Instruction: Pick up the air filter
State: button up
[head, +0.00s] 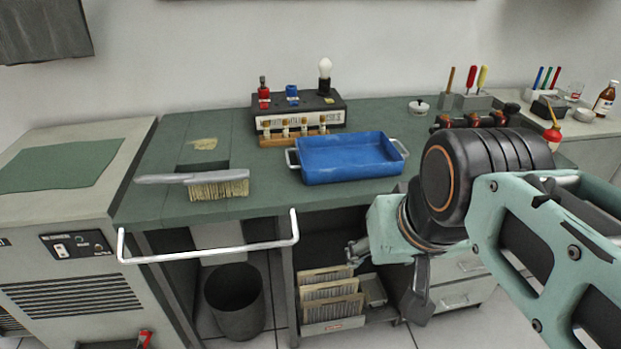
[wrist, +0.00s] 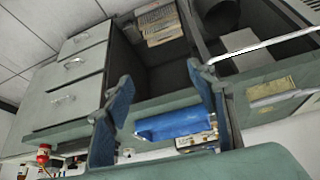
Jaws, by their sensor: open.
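The closest match is several pleated, tan-faced panels (head: 332,292) standing in a holder in the open lower compartment under the bench. They also show at the top of the wrist view (wrist: 160,24); whether they are filters or cards I cannot tell. My gripper (head: 386,272) is in front of the bench, to the right of the panels in the head view. Its two blue fingers are spread wide in the wrist view (wrist: 158,74), with nothing between them. The gripper is apart from the panels.
A white rail (head: 210,252) juts from the bench front at left. A dark bin (head: 236,300) stands below. The green bench top (head: 270,200) holds a brush (head: 217,184), a blue tray (head: 345,160) and a bulb box (head: 298,113). Drawers (head: 462,296) stand right of the compartment.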

aim_at(343, 287)
jog(key=i+j, duration=0.2)
jog(key=j, duration=0.15)
jog(key=i+j, duration=0.2)
jog(key=j, duration=0.2)
jog(key=i+j, duration=0.2)
jog(key=j, duration=0.15)
